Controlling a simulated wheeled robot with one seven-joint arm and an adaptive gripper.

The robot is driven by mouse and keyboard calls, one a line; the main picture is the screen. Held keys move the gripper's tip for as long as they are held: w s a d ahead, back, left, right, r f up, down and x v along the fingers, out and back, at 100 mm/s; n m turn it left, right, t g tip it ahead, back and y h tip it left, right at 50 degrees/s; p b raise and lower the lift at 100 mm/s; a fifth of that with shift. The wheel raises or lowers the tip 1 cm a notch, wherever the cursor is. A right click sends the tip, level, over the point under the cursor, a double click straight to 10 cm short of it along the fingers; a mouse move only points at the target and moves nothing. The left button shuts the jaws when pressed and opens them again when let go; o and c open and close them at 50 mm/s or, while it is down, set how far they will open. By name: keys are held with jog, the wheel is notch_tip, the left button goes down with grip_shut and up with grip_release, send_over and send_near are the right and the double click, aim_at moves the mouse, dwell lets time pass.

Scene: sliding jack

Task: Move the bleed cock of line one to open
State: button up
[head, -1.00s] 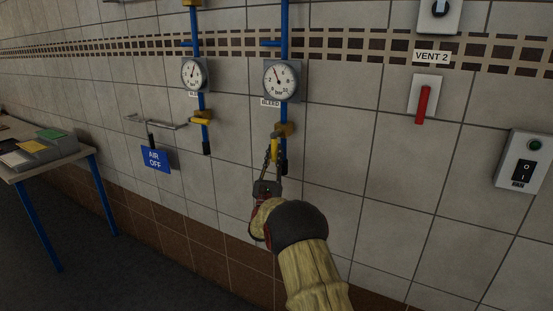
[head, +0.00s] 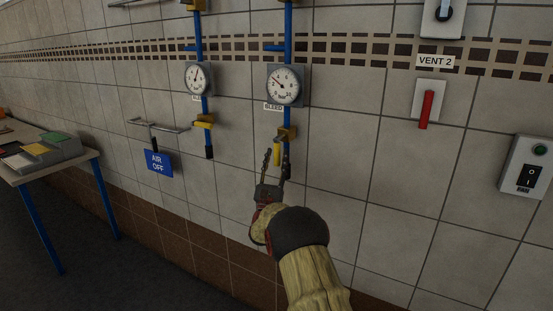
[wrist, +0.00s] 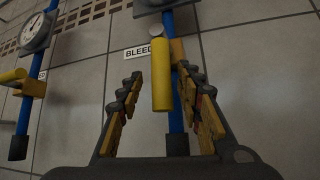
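Two blue pipes run down the tiled wall, each with a gauge and a yellow-handled cock. The right cock's yellow handle (head: 277,154) hangs down along its pipe; it also shows in the wrist view (wrist: 161,75). The left cock's yellow handle (head: 203,123) sticks out sideways, level in the wrist view (wrist: 14,75). My gripper (head: 277,160) is open, its fingers on either side of the right handle, with visible gaps. A BLEED label (wrist: 143,50) is beside the right pipe; its number is hidden. I cannot read which line is one.
The right gauge (head: 284,86) and left gauge (head: 198,78) are above the cocks. A blue AIR OFF sign (head: 158,163) hangs at left. A red VENT 2 lever (head: 426,109) and a switch box (head: 525,171) are at right. A table (head: 48,168) stands far left.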

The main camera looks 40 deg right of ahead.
jog(key=v, duration=1.2)
dwell(0.5)
